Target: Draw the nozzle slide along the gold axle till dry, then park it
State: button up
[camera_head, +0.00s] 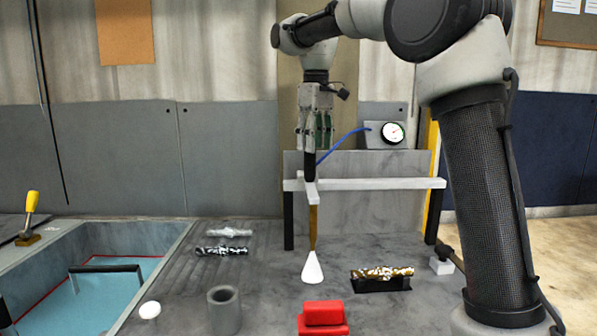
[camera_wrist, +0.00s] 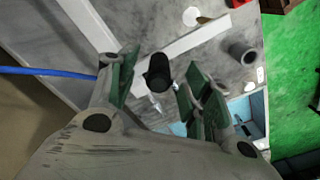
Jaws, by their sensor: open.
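The nozzle slide has a black grip (camera_head: 309,166) on top, a brown stem, and a white cone-shaped nozzle (camera_head: 312,268) hanging below. It sits near the left end of a white rail (camera_head: 390,184). The gold axle (camera_head: 384,272), covered with pale patches, lies on a black cradle to the right of the nozzle. My gripper (camera_head: 315,140) points down just above the grip. In the wrist view my gripper (camera_wrist: 160,92) is open, with the black grip (camera_wrist: 158,72) showing between its fingers. I cannot tell whether they touch it.
A blue hose (camera_head: 342,142) runs from the slide to a gauge box (camera_head: 393,133). A red block (camera_head: 323,318), grey cup (camera_head: 223,310) and white disc (camera_head: 149,310) stand in front. A speckled axle (camera_head: 221,250) and a silver one (camera_head: 229,233) lie left. A coolant basin (camera_head: 115,273) is far left.

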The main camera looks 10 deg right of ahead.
aim_at(311, 181)
jog(key=shift+w+a+f, duration=0.15)
jog(key=shift+w+a, duration=0.3)
jog(key=shift+a, duration=0.05)
jog(key=shift+f, duration=0.25)
notch_tip(311, 181, down, 7)
jog(key=shift+f, duration=0.15)
jog(key=shift+c, duration=0.4)
jog(key=shift+d, duration=0.1)
grip_shut()
